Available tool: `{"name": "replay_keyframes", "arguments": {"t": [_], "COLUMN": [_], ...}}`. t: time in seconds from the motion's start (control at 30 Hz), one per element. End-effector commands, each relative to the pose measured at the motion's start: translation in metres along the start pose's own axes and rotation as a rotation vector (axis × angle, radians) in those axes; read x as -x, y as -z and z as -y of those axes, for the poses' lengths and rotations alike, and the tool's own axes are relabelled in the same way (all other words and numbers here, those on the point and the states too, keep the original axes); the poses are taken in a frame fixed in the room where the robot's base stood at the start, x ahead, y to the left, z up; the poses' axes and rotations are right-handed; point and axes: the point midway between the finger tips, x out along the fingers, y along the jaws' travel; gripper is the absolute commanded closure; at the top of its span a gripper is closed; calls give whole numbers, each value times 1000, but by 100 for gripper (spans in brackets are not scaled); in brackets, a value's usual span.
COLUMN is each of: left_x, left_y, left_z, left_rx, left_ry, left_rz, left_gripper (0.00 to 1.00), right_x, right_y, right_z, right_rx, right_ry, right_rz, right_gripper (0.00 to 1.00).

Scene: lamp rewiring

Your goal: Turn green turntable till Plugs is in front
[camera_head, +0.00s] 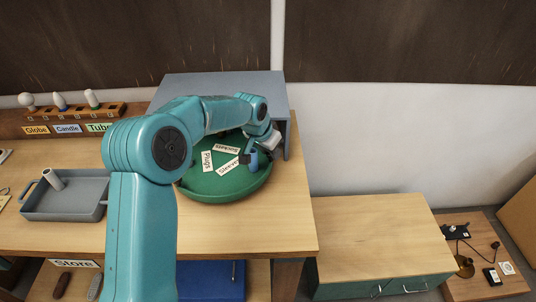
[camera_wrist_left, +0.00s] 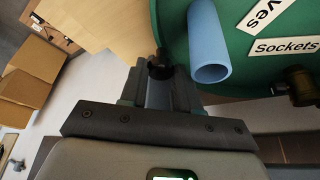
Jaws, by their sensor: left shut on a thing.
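The green turntable (camera_head: 225,190) stands on the wooden table, partly under a grey shelf. Its Plugs label (camera_head: 208,161) is on the left part of the disc, the Sleeves label (camera_head: 229,167) faces front, and the Sockets label (camera_head: 227,149) is farther back. My left gripper (camera_head: 262,152) is at the disc's right edge. In the left wrist view my left gripper (camera_wrist_left: 160,75) is shut on a small black knob (camera_wrist_left: 160,64) at the turntable's rim. A blue tube (camera_wrist_left: 208,42) stands on the disc close beside it. My arm hides part of the disc's left side. My right gripper is not in view.
The grey shelf (camera_head: 222,85) rises behind and to the right of the turntable. A grey tray (camera_head: 65,205) with a white cylinder is at left. A rack (camera_head: 70,113) with bulbs stands behind it. A dark fitting (camera_wrist_left: 301,86) sits by the Sockets label.

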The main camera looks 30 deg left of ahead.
Motion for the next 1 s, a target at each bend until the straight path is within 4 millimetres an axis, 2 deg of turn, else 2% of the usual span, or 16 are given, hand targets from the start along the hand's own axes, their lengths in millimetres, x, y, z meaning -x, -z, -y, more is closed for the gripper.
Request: {"name": "replay_keyframes", "arguments": {"t": [0.33,0.93,0.97,1.0], "left_x": [-4,-4,-4,-4], "left_y": [11,13,13,13], "left_z": [7,8,8,8], "left_rx": [72,89,88,88], "left_ry": [32,38,38,38], "left_rz": [-2,-1,-1,-1], "left_gripper": [100,100,59,46], "right_x": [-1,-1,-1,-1], "right_y": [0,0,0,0], "right_z": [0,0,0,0], "right_rx": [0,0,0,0], "right_ry": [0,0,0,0], "right_rz": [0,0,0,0], "right_gripper": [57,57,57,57]}}
